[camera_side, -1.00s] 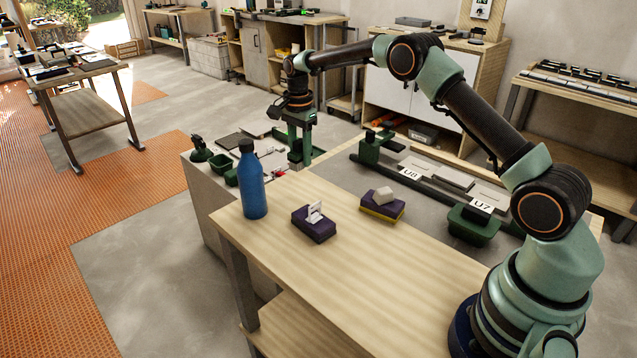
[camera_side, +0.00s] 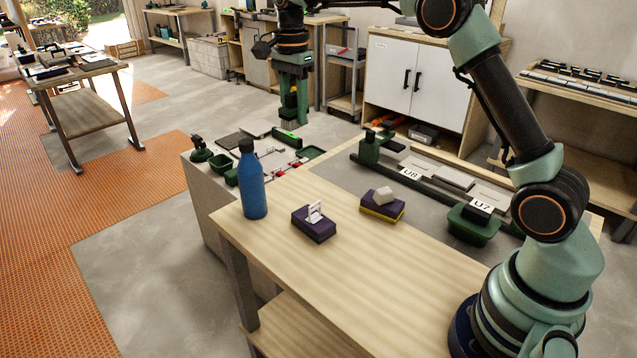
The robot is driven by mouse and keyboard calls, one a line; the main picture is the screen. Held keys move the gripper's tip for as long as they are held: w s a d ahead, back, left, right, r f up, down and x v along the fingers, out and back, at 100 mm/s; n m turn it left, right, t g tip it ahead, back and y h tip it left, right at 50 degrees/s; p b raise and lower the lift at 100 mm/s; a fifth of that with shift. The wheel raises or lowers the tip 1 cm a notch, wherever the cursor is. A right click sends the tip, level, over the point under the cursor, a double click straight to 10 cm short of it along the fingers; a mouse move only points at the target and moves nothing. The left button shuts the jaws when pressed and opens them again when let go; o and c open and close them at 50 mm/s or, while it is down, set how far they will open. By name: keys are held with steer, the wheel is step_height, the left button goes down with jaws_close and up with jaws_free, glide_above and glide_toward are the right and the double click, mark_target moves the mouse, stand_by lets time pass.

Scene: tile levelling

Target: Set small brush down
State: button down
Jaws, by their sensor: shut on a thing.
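My gripper (camera_side: 291,98) hangs above the far grey bench, pointing down, shut on the small brush (camera_side: 289,119). The brush is small in view; a yellowish part shows between the fingers and a paler, bristle-like end points down. It appears clear of the bench top, though the exact gap is hard to tell. My fingers hide part of the brush.
Below stand a green level-like bar (camera_side: 287,138), a green tray (camera_side: 312,153) and small red-marked pieces (camera_side: 284,169). A blue bottle (camera_side: 252,182) stands at the wooden bench's corner. Two sponge-like blocks (camera_side: 314,224) (camera_side: 382,206) lie on it. The bench's front is clear.

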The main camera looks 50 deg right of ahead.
steer(key=s+a+r, duration=0.1)
steer(key=s+a, duration=0.5)
steer(key=s, duration=0.3)
glide_above(342, 276)
step_height(342, 276, down, 3)
step_height(342, 276, down, 20)
steer(key=shift+f, duration=0.15)
steer(key=shift+f, duration=0.1)
steer(key=shift+c, duration=2.2)
jaws_free()
